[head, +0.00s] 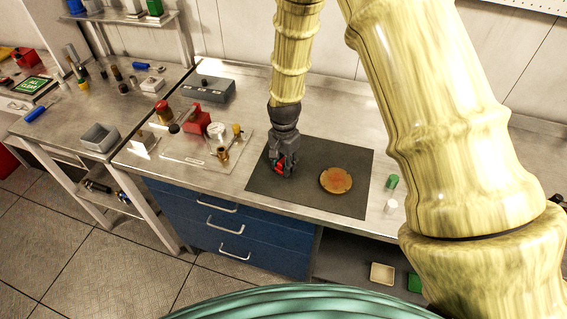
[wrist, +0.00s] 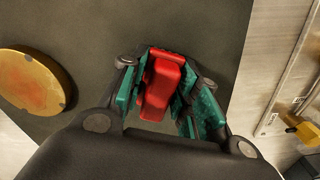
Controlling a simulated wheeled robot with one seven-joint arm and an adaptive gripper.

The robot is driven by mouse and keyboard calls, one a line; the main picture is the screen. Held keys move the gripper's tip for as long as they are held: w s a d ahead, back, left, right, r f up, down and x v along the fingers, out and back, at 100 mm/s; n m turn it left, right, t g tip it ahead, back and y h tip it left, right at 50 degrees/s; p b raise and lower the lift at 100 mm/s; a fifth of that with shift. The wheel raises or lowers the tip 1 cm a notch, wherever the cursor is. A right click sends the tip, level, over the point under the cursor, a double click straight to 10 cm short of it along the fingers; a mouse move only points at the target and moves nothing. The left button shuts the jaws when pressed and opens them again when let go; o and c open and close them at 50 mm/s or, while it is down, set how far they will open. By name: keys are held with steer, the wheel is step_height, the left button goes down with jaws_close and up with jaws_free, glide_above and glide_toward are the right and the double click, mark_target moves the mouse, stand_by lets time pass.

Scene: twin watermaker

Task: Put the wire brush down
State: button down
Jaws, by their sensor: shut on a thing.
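My gripper (head: 284,168) points down over the left part of a dark grey mat (head: 330,203) on the metal bench. It is shut on a red object, which I take to be the wire brush (head: 279,167). In the wrist view the red brush (wrist: 163,84) sits between the teal finger pads of my gripper (wrist: 168,92). Its bristles do not show, and I cannot tell whether it touches the mat. A round brownish-orange disc (head: 336,180) lies on the mat to the right of my gripper; it also shows in the wrist view (wrist: 33,82).
A plate with red, white and brass fittings (head: 199,150) stands left of the mat. A grey box (head: 208,88) is behind it. A green cap (head: 392,181) and a white cap (head: 390,206) stand right of the mat. The mat's front edge is bare.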

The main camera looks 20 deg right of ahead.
steer(key=c, duration=1.1)
jaws_free()
steer(key=shift+o, duration=0.2)
steer(key=shift+r, duration=0.2)
step_height(320, 180, up, 12)
steer(key=b, duration=0.4)
steer(key=shift+f, duration=0.1)
